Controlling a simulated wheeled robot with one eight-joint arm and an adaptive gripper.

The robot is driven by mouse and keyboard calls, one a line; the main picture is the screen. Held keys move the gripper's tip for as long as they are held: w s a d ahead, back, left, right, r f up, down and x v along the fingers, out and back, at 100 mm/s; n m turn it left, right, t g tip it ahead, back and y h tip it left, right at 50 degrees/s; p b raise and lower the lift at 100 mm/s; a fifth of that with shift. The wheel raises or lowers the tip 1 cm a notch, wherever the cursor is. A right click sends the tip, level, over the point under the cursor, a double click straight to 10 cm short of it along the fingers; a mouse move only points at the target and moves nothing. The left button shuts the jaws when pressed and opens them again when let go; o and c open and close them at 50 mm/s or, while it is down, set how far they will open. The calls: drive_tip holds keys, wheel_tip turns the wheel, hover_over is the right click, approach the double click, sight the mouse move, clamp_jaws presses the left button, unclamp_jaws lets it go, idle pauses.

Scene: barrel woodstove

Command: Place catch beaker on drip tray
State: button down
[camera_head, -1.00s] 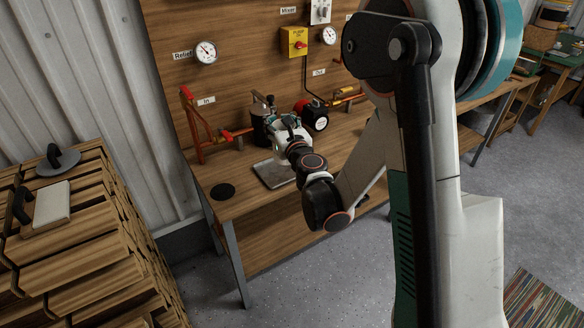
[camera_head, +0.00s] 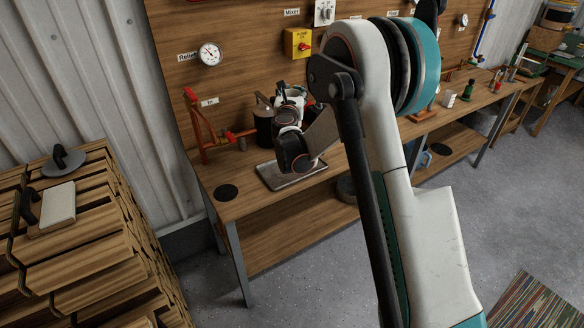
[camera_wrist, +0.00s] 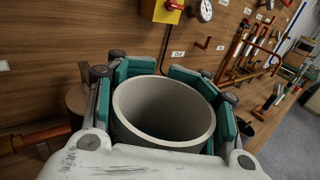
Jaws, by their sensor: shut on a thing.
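In the wrist view, my gripper (camera_wrist: 165,100) is shut on a pale grey, open-topped beaker (camera_wrist: 165,137). Its teal pads press around the beaker's sides, and the rim faces the camera. In the head view, my gripper (camera_head: 291,93) is raised over the back of the bench, and my own wrist hides most of it. The beaker cannot be made out clearly there. The drip tray (camera_head: 283,181), a shallow grey metal rectangle, lies flat on the bench near its front edge. My wrist partly covers its back edge, and its visible surface looks empty.
The wooden bench (camera_head: 232,200) has a black disc (camera_head: 226,192) left of the tray. Red-orange pipework (camera_head: 200,125) and a dark jug (camera_head: 264,125) stand behind it. A gauge (camera_head: 210,54) and yellow switch box (camera_head: 297,42) are on the back panel. Stacked wood (camera_head: 80,240) stands at left.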

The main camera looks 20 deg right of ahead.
drive_tip(key=shift+w+d+f, duration=0.1)
drive_tip(key=shift+w+f, duration=0.15)
wheel_tip(320, 180, down, 19)
drive_tip(key=b, duration=0.7)
drive_tip(key=shift+f, duration=0.15)
drive_tip(key=c, duration=0.7)
unclamp_jaws()
drive_tip(key=shift+f, duration=0.1)
